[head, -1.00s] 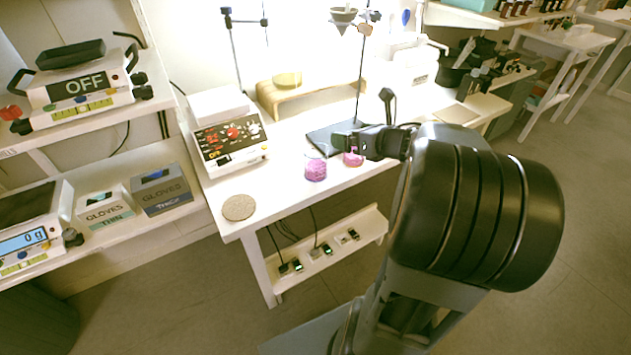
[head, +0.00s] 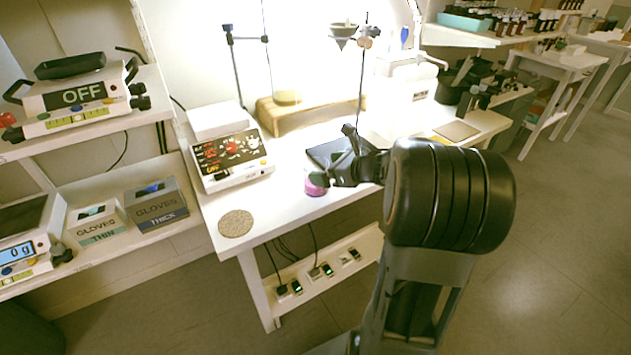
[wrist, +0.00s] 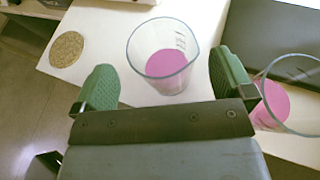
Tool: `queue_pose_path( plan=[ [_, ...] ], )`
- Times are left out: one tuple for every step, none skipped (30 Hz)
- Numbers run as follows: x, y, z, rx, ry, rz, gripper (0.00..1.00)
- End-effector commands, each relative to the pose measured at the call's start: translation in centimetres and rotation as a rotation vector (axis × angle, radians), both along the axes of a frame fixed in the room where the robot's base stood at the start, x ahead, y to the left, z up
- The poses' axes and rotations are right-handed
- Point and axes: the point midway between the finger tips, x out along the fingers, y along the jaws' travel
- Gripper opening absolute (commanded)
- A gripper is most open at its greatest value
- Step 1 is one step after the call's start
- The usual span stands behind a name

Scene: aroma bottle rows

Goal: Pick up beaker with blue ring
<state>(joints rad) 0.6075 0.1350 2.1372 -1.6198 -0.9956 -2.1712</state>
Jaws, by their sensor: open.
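A clear beaker (wrist: 163,50) holding pink liquid stands on the white table, between and just beyond my fingers in the wrist view. Its rim looks bluish; I cannot make out a distinct blue ring. Its pink lower part (head: 314,188) shows in the head view, partly hidden by my gripper (head: 326,178). A second clear vessel (wrist: 284,104) with pink liquid stands right of my right finger in the wrist view, cut by the frame edge. It is hidden in the head view. My gripper (wrist: 164,84) is open and empty, with green pads either side of the first beaker's near side.
A round cork mat (head: 236,223) lies at the table's front left. A hotplate-like device (head: 232,160) stands behind it. A dark flat pad (wrist: 275,40) lies behind the vessels. A wooden stand (head: 300,112) is further back. Bare table (head: 270,205) shows in front.

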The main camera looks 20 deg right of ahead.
Motion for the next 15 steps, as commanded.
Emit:
queue_pose_path(
  plan=[
    [0.6, 0.4, -0.5, 0.0, 0.001, 0.003, 1.0],
    [0.9, 0.6, -0.7, 0.001, 0.002, 0.005, 1.0],
    [1.4, 0.8, -1.0, 0.001, 0.002, 0.005, 1.0],
    [1.7, 1.0, -1.1, 0.0, 0.001, 0.003, 1.0],
    [2.1, 1.1, -1.2, 0.001, 0.002, 0.004, 1.0],
    [2.4, 1.4, -1.4, 0.001, 0.002, 0.004, 1.0],
    [2.7, 1.5, -1.5, 0.002, 0.002, 0.003, 1.0],
    [2.9, 1.6, -1.6, 0.001, 0.002, 0.002, 1.0],
    [3.2, 1.8, -1.7, 0.001, 0.001, 0.001, 1.0],
    [3.3, 1.8, -1.7, 0.001, 0.001, 0.001, 1.0],
    [3.4, 1.9, -1.8, 0.001, 0.001, 0.001, 1.0],
    [3.5, 1.9, -1.8, 0.001, 0.001, 0.001, 1.0],
    [3.5, 1.9, -1.8, 0.001, 0.001, 0.001, 1.0],
    [3.6, 1.9, -1.8, 0.001, 0.001, 0.001, 1.0],
    [3.6, 1.9, -1.8, 0.001, 0.0, 0.0, 1.0]
  ],
)
